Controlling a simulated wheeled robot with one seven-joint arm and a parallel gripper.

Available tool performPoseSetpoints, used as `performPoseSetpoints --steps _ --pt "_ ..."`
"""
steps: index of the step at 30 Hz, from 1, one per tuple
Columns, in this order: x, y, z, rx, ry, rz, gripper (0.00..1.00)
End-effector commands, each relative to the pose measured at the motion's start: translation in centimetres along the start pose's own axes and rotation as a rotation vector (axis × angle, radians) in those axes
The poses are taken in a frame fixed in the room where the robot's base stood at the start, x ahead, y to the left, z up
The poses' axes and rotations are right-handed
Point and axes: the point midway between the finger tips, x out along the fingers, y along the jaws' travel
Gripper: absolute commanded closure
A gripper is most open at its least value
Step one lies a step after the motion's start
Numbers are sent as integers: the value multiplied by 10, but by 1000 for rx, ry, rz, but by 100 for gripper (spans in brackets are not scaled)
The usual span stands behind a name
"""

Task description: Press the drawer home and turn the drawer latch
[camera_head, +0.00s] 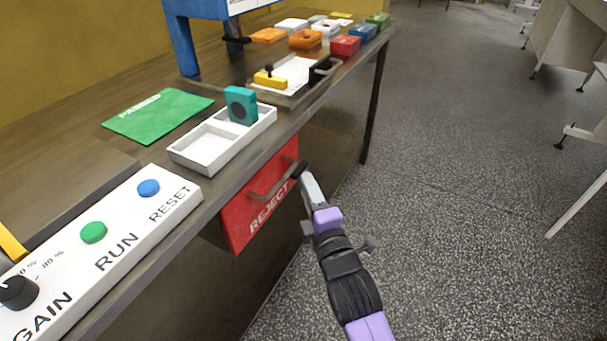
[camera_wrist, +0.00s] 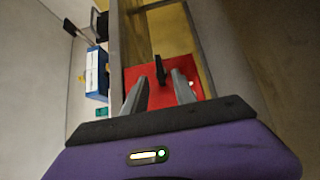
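The red drawer front (camera_head: 262,205) marked REJECT hangs below the bench edge with a dark bar handle (camera_head: 268,188) across it. A black piece (camera_head: 299,169) shows at the handle's upper right end; I cannot tell if it is the latch. My gripper (camera_head: 306,179) is right by this piece. In the wrist view its two grey fingers (camera_wrist: 160,88) stand apart before the red front (camera_wrist: 142,72). A dark upright bar (camera_wrist: 159,68) shows in line with the gap between them. Whether the fingers touch it is unclear.
Above the drawer, the bench carries a white divided tray (camera_head: 188,158) with a teal block (camera_head: 240,105). A white control panel (camera_head: 125,240) with buttons and a knob lies at left. A handled tray (camera_head: 262,92) stands further back. The speckled floor at right is clear near my arm.

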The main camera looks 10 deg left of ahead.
Motion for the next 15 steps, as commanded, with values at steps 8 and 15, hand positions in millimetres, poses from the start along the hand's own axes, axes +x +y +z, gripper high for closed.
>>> performPoseSetpoints --steps 8,15 --pt "40 -1 -1 -1 2 2 67" --pt "54 0 0 2 0 1 67"
